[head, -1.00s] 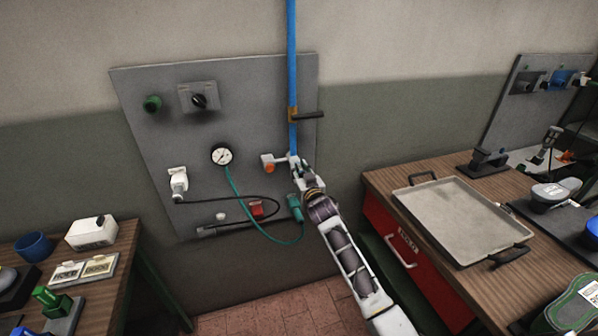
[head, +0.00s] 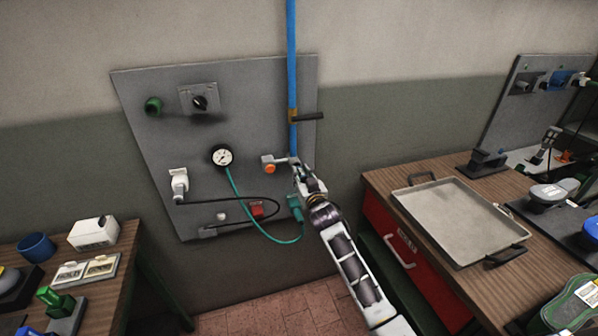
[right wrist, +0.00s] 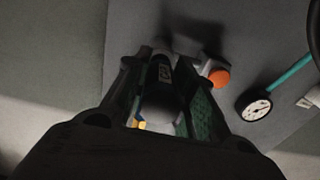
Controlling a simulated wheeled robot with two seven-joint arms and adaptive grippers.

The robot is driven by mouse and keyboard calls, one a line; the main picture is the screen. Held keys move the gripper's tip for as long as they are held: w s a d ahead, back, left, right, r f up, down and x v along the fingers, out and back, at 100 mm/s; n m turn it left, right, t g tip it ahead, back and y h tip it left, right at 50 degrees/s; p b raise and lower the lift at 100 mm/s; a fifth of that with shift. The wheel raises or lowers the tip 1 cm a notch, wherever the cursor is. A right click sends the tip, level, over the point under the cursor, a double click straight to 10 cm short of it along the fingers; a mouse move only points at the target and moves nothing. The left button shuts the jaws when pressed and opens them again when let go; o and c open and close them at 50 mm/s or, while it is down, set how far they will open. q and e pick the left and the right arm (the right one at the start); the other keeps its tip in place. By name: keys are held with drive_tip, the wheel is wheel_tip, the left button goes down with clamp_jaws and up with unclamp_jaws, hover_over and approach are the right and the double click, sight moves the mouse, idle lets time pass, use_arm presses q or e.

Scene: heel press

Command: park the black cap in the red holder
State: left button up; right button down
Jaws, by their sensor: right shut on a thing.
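The red holder (head: 257,208) is small and sits low on the grey wall panel. My right gripper (head: 299,168) is at the panel's right edge, near the lower end of the blue pipe, above and right of the holder. In the right wrist view its fingers are closed around a dark cylindrical thing (right wrist: 160,72) with pale lettering and a grey rounded end. It may be the black cap, but the shadow keeps me from being sure. The head view does not show it clearly behind the fingers. My left gripper is out of view.
A fitting with an orange knob (head: 270,167) is close left of my right gripper. A green connector (head: 295,208) with a teal hose hangs just below it. The gauge (head: 221,157) and a black cable (head: 240,198) are further left. A tray (head: 458,220) stands on the right bench.

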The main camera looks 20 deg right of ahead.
sight(304, 180)
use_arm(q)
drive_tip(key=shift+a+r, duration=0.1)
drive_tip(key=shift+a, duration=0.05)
use_arm(e)
drive_tip(key=shift+s, duration=0.15)
drive_tip(key=shift+s+p, duration=0.35)
drive_tip(key=shift+s, duration=0.25)
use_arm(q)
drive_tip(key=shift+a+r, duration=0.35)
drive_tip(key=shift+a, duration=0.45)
use_arm(e)
drive_tip(key=shift+s, duration=0.1)
drive_tip(key=shift+s, duration=0.1)
drive_tip(key=shift+s, duration=0.4)
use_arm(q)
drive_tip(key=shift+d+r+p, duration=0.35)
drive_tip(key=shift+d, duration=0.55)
use_arm(e)
drive_tip(key=shift+s, duration=0.2)
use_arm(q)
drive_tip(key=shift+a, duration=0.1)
use_arm(e)
drive_tip(key=shift+s, duration=0.1)
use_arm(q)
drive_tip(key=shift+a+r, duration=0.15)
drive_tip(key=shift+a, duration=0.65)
use_arm(e)
drive_tip(key=shift+s, duration=0.3)
